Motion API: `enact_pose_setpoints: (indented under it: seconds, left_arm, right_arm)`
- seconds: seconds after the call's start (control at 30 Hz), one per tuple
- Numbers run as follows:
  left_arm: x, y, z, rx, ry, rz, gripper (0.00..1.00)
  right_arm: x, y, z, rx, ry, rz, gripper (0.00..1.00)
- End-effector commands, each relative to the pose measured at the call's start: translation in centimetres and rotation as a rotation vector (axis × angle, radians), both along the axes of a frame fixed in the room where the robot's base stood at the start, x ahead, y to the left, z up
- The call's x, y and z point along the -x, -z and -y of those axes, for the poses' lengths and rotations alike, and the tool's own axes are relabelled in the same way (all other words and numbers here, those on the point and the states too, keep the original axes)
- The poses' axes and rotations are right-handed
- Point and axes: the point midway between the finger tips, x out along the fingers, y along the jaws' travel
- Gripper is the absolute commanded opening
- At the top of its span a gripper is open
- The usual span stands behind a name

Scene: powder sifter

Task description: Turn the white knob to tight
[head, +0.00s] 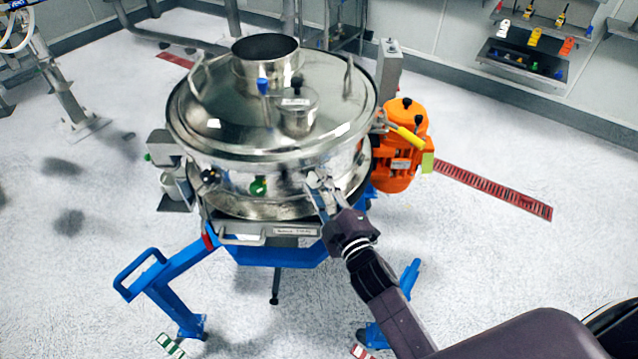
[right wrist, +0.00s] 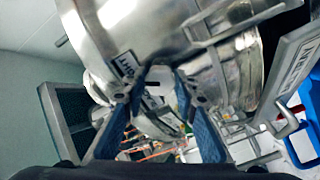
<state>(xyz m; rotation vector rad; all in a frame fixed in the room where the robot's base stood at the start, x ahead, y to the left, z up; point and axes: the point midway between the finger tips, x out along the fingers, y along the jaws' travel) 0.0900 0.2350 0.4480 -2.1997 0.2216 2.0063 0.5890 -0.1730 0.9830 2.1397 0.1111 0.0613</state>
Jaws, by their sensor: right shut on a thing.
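The round steel sifter (head: 225,125) stands on a blue frame in the middle of the head view. The white knob (right wrist: 160,76) shows between my fingertips in the right wrist view, against the steel wall of the sifter. My right gripper (head: 322,188) reaches the front right of the sifter's side and is shut on the knob, with one blue-padded finger on each side in the right wrist view (right wrist: 160,95). A black-on-white label (right wrist: 126,67) sits beside the knob; its lettering is partly legible. The fingers hide part of the knob. My left gripper is out of view.
A green knob (head: 258,186) and a black knob (head: 209,176) sit left of my gripper on the sifter's side. An orange motor (head: 398,165) is close on the right. The blue frame (head: 165,280) juts forward. The floor around is mostly clear.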

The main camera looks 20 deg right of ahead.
Motion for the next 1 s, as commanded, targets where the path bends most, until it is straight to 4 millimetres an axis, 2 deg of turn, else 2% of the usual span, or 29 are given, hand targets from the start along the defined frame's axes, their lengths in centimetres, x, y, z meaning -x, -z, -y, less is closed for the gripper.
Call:
enact_pose_setpoints:
  seconds: [0.4, 0.97, 1.0]
  left_arm:
    - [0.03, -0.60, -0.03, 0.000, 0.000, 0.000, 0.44]
    - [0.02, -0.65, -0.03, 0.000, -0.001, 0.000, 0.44]
    - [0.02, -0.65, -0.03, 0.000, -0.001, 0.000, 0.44]
  right_arm:
    - [0.05, 0.21, -0.01, -0.198, 0.001, -0.025, 0.02]
    - [0.05, 0.26, -0.04, -0.231, 0.001, -0.028, 0.02]
    - [0.05, 0.26, -0.05, -0.230, 0.001, -0.028, 0.28]
